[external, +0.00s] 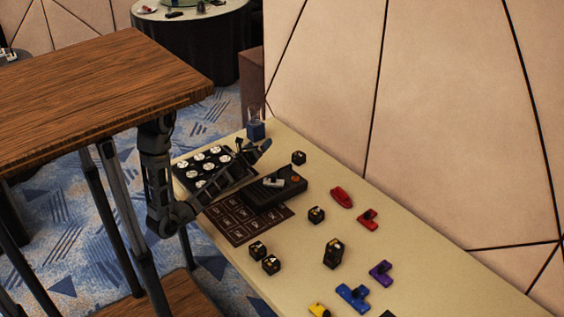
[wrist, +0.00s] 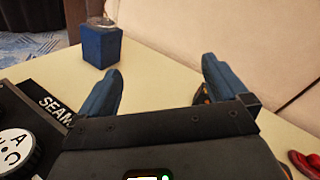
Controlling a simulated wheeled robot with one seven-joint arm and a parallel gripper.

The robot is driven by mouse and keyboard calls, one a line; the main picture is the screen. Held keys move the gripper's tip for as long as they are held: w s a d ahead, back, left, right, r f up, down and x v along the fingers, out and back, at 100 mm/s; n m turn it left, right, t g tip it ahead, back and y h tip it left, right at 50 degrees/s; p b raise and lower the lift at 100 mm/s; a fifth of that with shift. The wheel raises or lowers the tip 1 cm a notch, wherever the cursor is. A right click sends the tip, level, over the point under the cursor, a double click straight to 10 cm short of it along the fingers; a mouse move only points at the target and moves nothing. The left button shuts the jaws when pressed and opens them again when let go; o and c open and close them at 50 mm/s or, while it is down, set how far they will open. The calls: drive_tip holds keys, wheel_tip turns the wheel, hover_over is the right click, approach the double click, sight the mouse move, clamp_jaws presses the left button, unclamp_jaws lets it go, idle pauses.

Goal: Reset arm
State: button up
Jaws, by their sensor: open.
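My gripper (external: 266,146) is above the far end of the beige table (external: 380,210). A blue box with a clear top (external: 256,130) stands just beyond the fingers at the table's far end. It also shows upright in the wrist view (wrist: 101,46), ahead and to the left, apart from the fingers.
A black panel with white discs (external: 206,162), a black device (external: 274,188) and a brown grid board (external: 236,218) lie below my arm. Several dark cubes (external: 316,214) and coloured pieces (external: 342,197) are spread toward the near end. A wall (external: 440,110) runs along the table's right side.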

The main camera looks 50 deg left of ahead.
drive_tip(key=s+d+n+h, duration=0.1)
drive_tip(key=s+d+n, duration=0.1)
drive_tip(key=s+d, duration=0.2)
drive_tip(key=s+d+r+n+t+h+b, duration=0.1)
drive_tip(key=s+d+n+h, duration=0.1)
drive_tip(key=s+d, duration=0.2)
drive_tip(key=s+d+n+t+h, duration=0.1)
drive_tip(key=s+d+n+h, duration=0.1)
drive_tip(key=s+d, duration=0.2)
drive_tip(key=shift+s+r+n, duration=0.15)
drive_tip(key=shift+s+n, duration=0.15)
drive_tip(key=shift+s, duration=1.3)
drive_tip(key=s+a+r+n+g+h+p, duration=0.1)
drive_tip(key=s+r+n+p, duration=0.1)
drive_tip(key=s+n, duration=0.7)
drive_tip(key=s+a+r+n+g+h+p, duration=0.1)
drive_tip(key=s+r+n+p, duration=0.1)
drive_tip(key=s+n, duration=0.7)
drive_tip(key=shift+s+a+r+g+h, duration=0.15)
drive_tip(key=shift+r+g+h, duration=0.15)
drive_tip(key=shift+r, duration=0.4)
